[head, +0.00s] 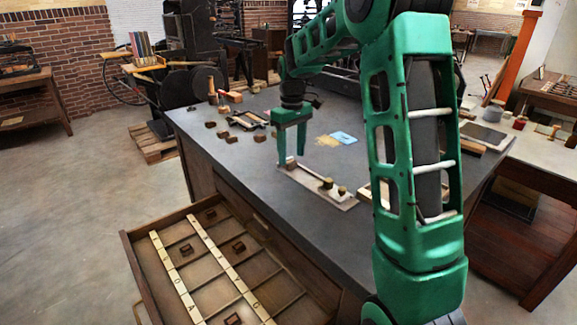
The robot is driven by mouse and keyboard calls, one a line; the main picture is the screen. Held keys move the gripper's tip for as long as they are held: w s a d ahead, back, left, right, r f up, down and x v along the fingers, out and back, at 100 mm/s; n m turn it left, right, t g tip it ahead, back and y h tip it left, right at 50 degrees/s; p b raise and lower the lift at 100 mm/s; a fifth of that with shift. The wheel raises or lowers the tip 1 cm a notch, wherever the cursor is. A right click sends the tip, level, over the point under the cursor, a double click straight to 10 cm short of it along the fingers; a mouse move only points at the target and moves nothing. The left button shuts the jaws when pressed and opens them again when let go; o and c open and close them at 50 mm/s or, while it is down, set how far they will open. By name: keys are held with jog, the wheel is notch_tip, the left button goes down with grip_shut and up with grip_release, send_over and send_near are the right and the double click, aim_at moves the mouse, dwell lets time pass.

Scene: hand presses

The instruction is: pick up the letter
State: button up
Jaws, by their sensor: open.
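My green gripper (291,157) is open above the dark table top, with its fingers pointing down. A small brown block (291,163) shows at its fingertips, at the far end of a long wooden board (318,184). I cannot tell whether the fingers touch the block. Several similar brown letter blocks (223,134) lie loose on the table to the left. More blocks (239,247) sit in compartments of the open drawer (130,257). Their faces are too small to read, so I cannot tell which one is the letter.
The drawer juts out at the table's front left; its pale strips (172,277) carry letters. The table's front left surface is clear.

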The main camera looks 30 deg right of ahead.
jog(key=shift+f, duration=1.15)
jog(key=c, duration=1.1)
jog(key=shift+r, duration=0.15)
